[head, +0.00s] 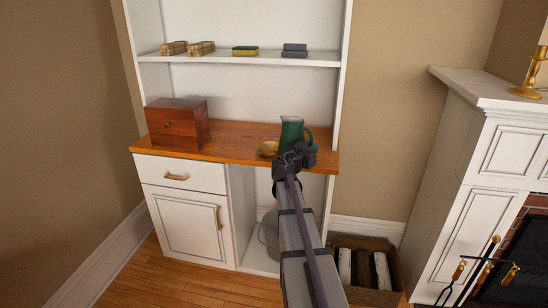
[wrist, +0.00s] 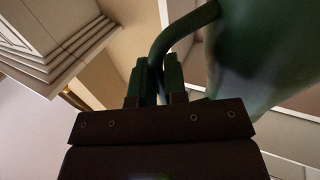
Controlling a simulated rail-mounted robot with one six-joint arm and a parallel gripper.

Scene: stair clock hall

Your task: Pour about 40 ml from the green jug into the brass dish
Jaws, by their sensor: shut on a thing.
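The green jug (head: 291,131) is at the right end of the wooden counter in the head view and looks upright. Its base is hidden behind my gripper, so I cannot tell whether it touches the counter. My gripper (head: 302,150) is shut on the jug's handle. In the wrist view the fingers (wrist: 158,82) close around the handle (wrist: 183,31), with the jug's body (wrist: 266,50) to the right. The small brass dish (head: 268,149) sits on the counter just left of the jug. The dish's contents cannot be made out.
A wooden box (head: 178,125) stands on the left of the counter (head: 235,135). The shelf (head: 220,58) above holds several small items. A crate of logs (head: 365,270) is on the floor. A white mantel (head: 480,90) stands at right, well apart.

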